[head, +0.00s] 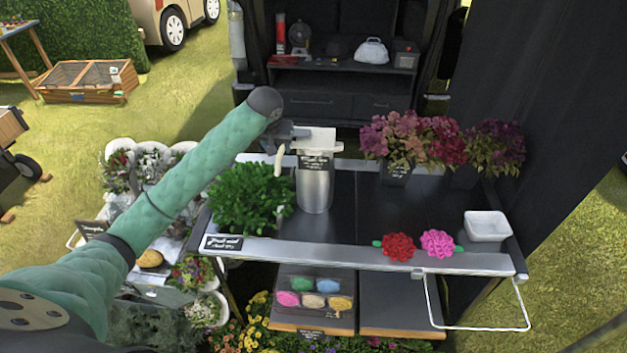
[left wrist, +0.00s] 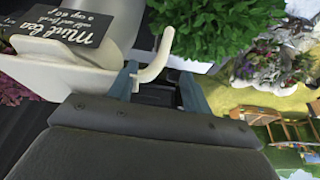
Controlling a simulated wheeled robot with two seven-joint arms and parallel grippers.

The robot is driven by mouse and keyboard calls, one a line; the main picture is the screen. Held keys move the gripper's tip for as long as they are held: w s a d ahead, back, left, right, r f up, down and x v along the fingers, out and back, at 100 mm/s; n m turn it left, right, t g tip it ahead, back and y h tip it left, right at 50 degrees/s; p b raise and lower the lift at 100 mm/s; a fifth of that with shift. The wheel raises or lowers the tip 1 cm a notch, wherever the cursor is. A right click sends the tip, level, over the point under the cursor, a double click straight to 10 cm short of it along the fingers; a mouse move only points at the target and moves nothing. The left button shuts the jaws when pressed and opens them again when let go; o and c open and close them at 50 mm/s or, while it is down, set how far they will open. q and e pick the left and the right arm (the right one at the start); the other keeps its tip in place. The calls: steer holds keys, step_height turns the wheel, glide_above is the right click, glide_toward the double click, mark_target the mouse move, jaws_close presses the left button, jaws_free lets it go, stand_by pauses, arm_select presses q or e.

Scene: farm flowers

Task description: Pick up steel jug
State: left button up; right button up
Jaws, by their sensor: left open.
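The steel jug (head: 315,187) stands upright on the dark cart top, with a pale upper part and a black written label. Its cream curved handle (head: 279,162) is on its left side. My left gripper (head: 287,143) is open at the jug's upper left, partly hidden by my own arm. In the left wrist view, the jug's pale body (left wrist: 60,75) is at upper left and the handle (left wrist: 156,58) shows between the open fingers of my left gripper (left wrist: 158,76). I cannot tell whether the fingers touch it. My right gripper is not in view.
A leafy green plant (head: 245,197) stands close left of the jug. Purple and red flowers (head: 410,140) are at the back right. A red flower (head: 399,246), a pink flower (head: 438,243) and a white tub (head: 486,226) sit at front right. The cart's middle is clear.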

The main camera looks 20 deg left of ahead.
mark_target(278, 158)
arm_select(q)
steer(key=shift+p+x, duration=0.7)
steer(key=shift+x, duration=0.55)
steer(key=shift+f, duration=0.2)
steer(key=p+x, duration=0.3)
steer(key=shift+a+f, duration=0.15)
steer(key=shift+a, duration=0.05)
steer(key=shift+p+x, duration=0.4)
steer(key=shift+x, duration=0.4)
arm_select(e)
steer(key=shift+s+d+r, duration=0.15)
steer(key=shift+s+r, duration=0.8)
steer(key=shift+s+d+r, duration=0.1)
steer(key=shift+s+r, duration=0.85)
arm_select(q)
jaws_close()
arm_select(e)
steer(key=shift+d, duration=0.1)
